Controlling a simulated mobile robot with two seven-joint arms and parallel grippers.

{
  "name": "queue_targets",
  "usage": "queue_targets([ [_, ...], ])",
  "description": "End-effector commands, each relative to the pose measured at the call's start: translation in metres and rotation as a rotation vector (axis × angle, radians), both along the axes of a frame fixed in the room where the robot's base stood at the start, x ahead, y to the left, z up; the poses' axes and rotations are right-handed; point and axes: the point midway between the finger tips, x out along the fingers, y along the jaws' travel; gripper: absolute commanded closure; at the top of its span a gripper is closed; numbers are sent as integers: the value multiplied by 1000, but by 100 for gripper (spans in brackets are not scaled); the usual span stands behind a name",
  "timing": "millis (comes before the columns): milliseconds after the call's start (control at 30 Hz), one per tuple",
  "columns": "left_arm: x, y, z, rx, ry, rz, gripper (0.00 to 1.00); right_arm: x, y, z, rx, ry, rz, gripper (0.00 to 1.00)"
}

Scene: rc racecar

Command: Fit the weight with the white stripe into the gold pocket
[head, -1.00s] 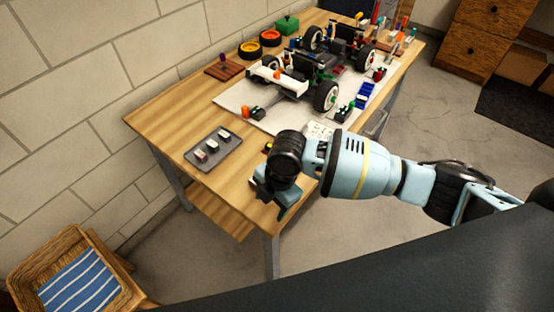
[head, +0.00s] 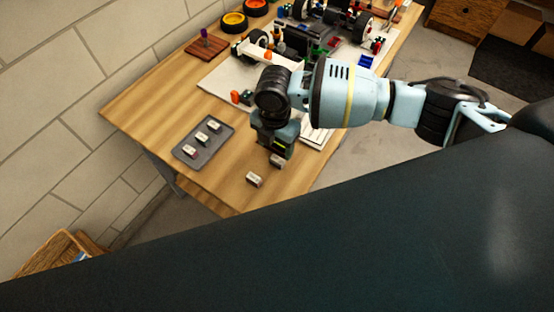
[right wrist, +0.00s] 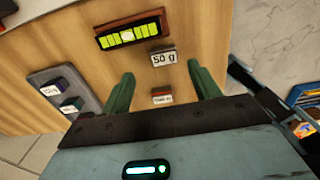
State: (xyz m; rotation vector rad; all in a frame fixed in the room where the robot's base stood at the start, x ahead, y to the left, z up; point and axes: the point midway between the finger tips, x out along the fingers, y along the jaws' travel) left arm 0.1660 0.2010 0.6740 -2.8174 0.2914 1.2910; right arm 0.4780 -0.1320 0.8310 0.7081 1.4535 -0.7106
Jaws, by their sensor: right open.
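My right gripper (head: 274,153) points down over the near part of the table; its green fingers are apart and empty in the right wrist view (right wrist: 162,86). A small block marked "50 g" (right wrist: 162,57) lies beyond the fingertips, and a smaller reddish block with a white label (right wrist: 162,97) lies between the fingers in the picture. In the head view one pale block (head: 254,180) sits near the table's front edge. A grey tray (head: 206,146) holds three small blocks. I cannot tell which weight has the white stripe, nor make out the gold pocket. My left gripper is not in view.
A red-brown holder with yellow-green cells (right wrist: 128,30) lies past the 50 g block. The racecar with its white wing (head: 268,56) stands on a pale mat behind my right gripper. A dark red stand (head: 207,48) is at the back left. Wood between tray and gripper is clear.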

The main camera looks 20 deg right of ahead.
Motion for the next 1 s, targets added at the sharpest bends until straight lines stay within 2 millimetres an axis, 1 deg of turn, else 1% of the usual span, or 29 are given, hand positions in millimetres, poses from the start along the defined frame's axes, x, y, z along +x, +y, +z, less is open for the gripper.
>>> queue_targets([
  [67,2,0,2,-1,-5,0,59,0,0,-1,-1,-1,0,38],
  [133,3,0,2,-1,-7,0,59,-2,-1,-8,0,0,-1,38],
  [300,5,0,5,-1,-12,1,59,-7,-4,-32,-2,-1,0,38],
  [433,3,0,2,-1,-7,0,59,-7,-4,-47,0,0,-1,38],
  [533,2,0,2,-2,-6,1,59,-7,-4,-51,-1,-1,-1,38],
  [733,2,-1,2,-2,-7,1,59,-7,-4,-51,0,-1,0,38],
  [767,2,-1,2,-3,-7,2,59,-7,-4,-51,0,-1,0,40],
  [1000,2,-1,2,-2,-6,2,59,-6,-4,-51,0,-1,-1,71],
])
